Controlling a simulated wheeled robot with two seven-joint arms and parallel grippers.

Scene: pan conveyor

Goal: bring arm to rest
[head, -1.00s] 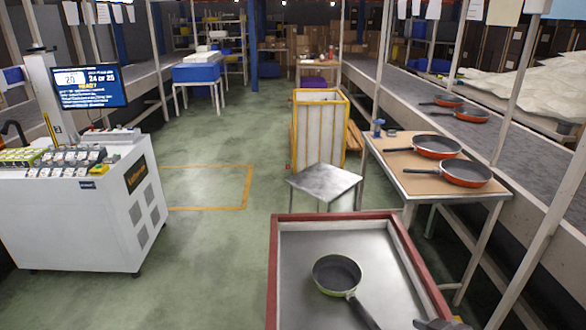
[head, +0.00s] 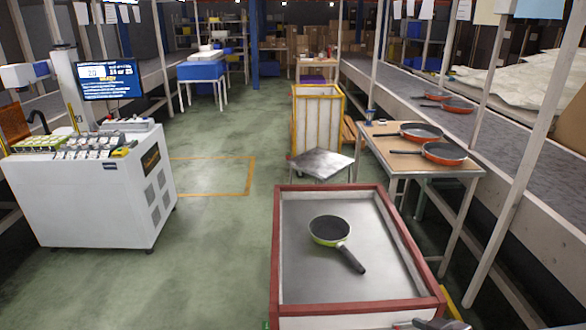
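A green pan (head: 330,231) with a dark inside lies upright in the red-rimmed tray table (head: 280,250). Its black handle points to the lower right, and nothing holds it. A small dark-grey part, which looks like my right gripper (head: 440,324), shows at the bottom edge, right of centre. It is apart from the pan, most of it is cut off, and its fingers cannot be made out. My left gripper is not in view.
A side table (head: 400,158) at right holds two orange pans (head: 443,152). More orange pans (head: 458,106) lie on the conveyor (head: 500,135) behind it. A white machine cabinet (head: 90,205) with a screen (head: 112,83) stands at left. The green floor between is clear.

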